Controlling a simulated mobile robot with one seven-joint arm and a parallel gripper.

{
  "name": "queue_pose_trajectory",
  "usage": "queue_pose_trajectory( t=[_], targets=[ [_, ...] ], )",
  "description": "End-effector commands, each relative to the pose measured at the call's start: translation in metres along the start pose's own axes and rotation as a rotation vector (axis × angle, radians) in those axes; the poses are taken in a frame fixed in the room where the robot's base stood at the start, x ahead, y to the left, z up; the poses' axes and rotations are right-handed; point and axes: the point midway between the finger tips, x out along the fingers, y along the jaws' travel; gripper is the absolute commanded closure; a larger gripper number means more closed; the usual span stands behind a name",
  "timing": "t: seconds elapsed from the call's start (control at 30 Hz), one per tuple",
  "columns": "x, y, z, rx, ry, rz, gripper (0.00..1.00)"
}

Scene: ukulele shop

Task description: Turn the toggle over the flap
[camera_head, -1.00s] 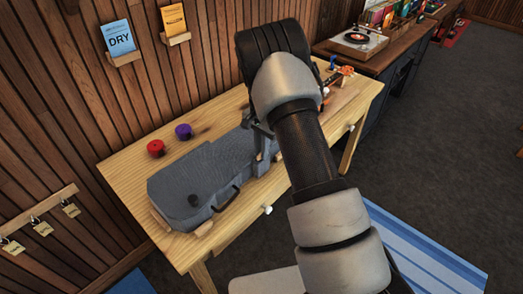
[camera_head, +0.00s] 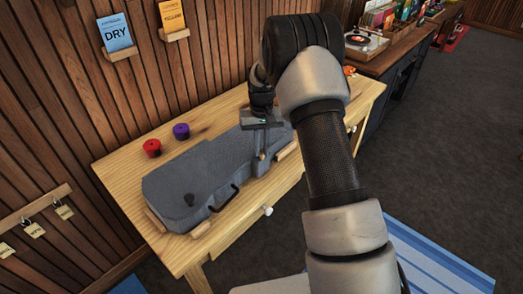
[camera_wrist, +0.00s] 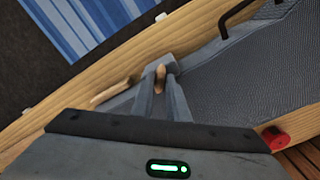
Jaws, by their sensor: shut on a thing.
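A grey-blue ukulele case (camera_head: 190,175) lies closed on the wooden workbench, and it also shows in the wrist view (camera_wrist: 245,70). My gripper (camera_head: 262,153) points down at the narrow right part of the case. In the wrist view my gripper's grey fingers (camera_wrist: 163,80) come together on a small wooden toggle (camera_wrist: 160,74). The toggle's tip shows between them, and the rest is hidden. The gripper is shut on it. I cannot tell the flap's edges from the case or how the toggle lies across it.
A red roll (camera_head: 152,148) and a purple roll (camera_head: 181,131) stand behind the case. A black handle (camera_head: 225,198) sticks out at its front. Wooden blocks (camera_head: 287,151) sit beside the case. The bench's front left (camera_head: 190,255) is bare.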

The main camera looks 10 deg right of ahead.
Motion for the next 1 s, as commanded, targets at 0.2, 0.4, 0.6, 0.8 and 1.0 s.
queue_pose_trajectory(
  t=[0.2, 0.4, 0.6, 0.8, 1.0],
  targets=[
    [0.0004, 0.0003, -0.0004, -0.205, 0.001, -0.001, 1.0],
    [-0.0001, 0.0005, -0.0003, -0.381, 0.001, 0.0, 1.0],
    [-0.0004, 0.0004, -0.0004, -0.522, 0.001, 0.0, 1.0],
    [-0.0007, -0.0001, -0.0005, -0.615, 0.002, 0.0, 1.0],
    [-0.0008, 0.0002, -0.0006, -0.664, 0.001, 0.001, 1.0]
  ],
)
